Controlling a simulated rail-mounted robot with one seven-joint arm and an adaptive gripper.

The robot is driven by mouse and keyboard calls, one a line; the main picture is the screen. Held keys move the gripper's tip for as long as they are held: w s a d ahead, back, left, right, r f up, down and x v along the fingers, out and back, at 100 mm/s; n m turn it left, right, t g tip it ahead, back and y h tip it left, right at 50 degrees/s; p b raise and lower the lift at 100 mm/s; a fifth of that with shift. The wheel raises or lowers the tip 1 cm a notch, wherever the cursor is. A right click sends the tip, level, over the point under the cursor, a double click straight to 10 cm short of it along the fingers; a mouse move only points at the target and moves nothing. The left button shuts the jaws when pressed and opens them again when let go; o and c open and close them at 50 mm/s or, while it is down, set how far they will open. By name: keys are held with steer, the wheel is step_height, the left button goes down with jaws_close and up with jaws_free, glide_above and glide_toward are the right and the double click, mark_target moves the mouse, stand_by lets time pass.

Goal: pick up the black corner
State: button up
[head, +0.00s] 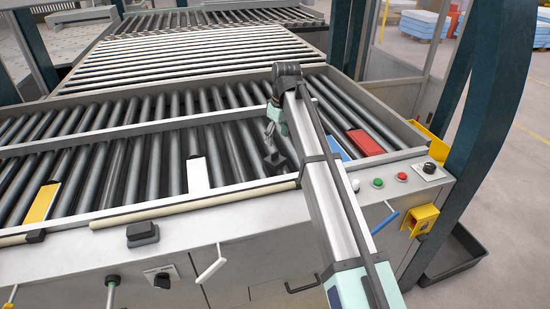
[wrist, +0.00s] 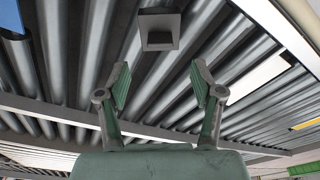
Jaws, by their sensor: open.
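The black corner (head: 274,161) is a small dark piece on the grey rollers near the front rail, just below my gripper in the head view. In the wrist view the black corner (wrist: 159,30) shows as a dark square shape at the top centre, beyond the fingertips. My gripper (head: 268,133) hangs over the rollers at the end of my arm. In the wrist view my gripper (wrist: 161,78) has its two green-padded fingers spread, with nothing between them. The corner lies in line with the gap, apart from both fingers.
A white plate (head: 198,173) and a yellow plate (head: 42,202) lie left of the corner. A blue plate (head: 338,148) and a red plate (head: 365,142) lie right. A dark block (head: 142,234) sits on the machine's front ledge. The front rail (head: 243,190) runs close by the corner.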

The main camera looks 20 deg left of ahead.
mark_target(275, 152)
steer(key=shift+w+a+f+p, duration=0.15)
steer(key=shift+f+p, duration=0.25)
steer(key=shift+f, duration=0.9)
steer(key=shift+a+f+p, duration=0.15)
steer(key=shift+f+p, duration=0.3)
steer(key=shift+f, duration=0.85)
steer(key=shift+w+a+f+p, duration=0.15)
steer(key=shift+f+p, duration=0.25)
steer(key=shift+f, duration=0.9)
steer(key=shift+s, duration=0.1)
steer(key=c, duration=1)
